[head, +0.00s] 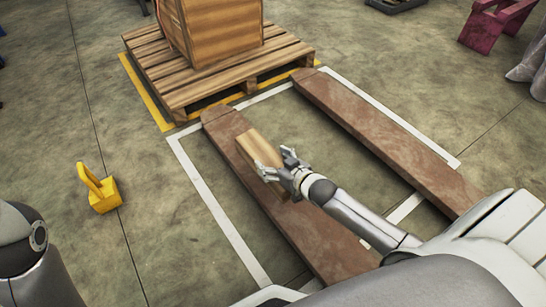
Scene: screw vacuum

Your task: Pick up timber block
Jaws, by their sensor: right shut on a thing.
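The timber block (260,147) is a light brown wooden piece over the left reddish-brown beam. My right gripper (278,168) is at the near end of the block and is shut on it.
Two long reddish-brown beams (385,130) lie on the concrete floor within white lines. A wooden pallet (185,92) with a wooden crate (222,30) stands at the back. A yellow object (104,196) stands on the floor at left. Floor between the beams is clear.

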